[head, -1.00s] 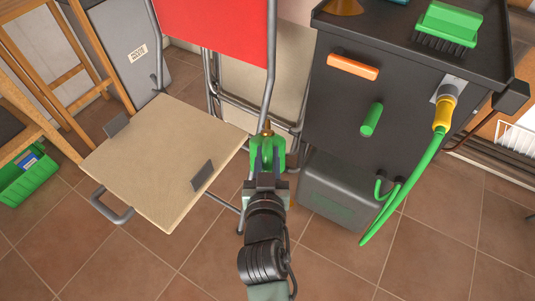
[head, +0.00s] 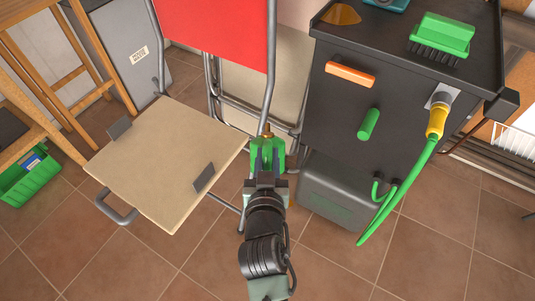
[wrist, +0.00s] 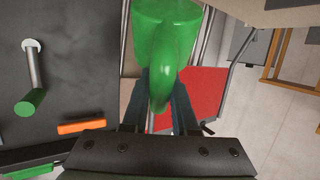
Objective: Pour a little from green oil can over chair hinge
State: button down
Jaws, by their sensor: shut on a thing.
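The green oil can (head: 267,148) is held in my gripper (head: 266,160), with its brass-coloured tip pointing up and away in the head view. In the wrist view the green can (wrist: 168,30) fills the upper middle, between the fingers of my gripper (wrist: 160,98). The folding chair has a red backrest (head: 215,30) and a beige seat (head: 165,160). The can is just right of the seat, near the chair's metal tube frame. I cannot clearly make out the chair hinge; it may be hidden behind the can or the frame.
A dark cabinet (head: 345,110) with orange and green handles stands to the right, with a green brush (head: 442,35) on top. A green hose (head: 400,190) hangs from its yellow fitting. A grey box (head: 335,190) stands on the floor below. Tiled floor in front is open.

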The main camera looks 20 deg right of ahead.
jog(key=shift+w+d+r+g+p, duration=0.15)
jog(key=shift+r+p, duration=0.3)
jog(key=shift+p, duration=0.75)
jog(key=shift+w+r+g+p, duration=0.25)
jog(key=shift+r+p, duration=0.2)
jog(key=shift+p, duration=0.75)
jog(key=shift+f, duration=0.15)
dwell(0.8)
jog(key=f+b, duration=0.1)
jog(key=b, duration=0.1)
jog(key=f+b, duration=0.1)
jog(key=b, duration=0.2)
jog(key=shift+s+t, duration=0.3)
jog(key=shift+t, duration=0.1)
jog(key=b, duration=0.1)
jog(key=f+b, duration=0.1)
jog(key=b, duration=0.1)
jog(key=shift+s+t, duration=0.25)
jog(key=shift+t, duration=0.15)
jog(key=shift+s+a+b, duration=0.1)
jog(key=shift+a+b, duration=0.15)
jog(key=shift+b, duration=0.6)
jog(key=shift+b, duration=0.3)
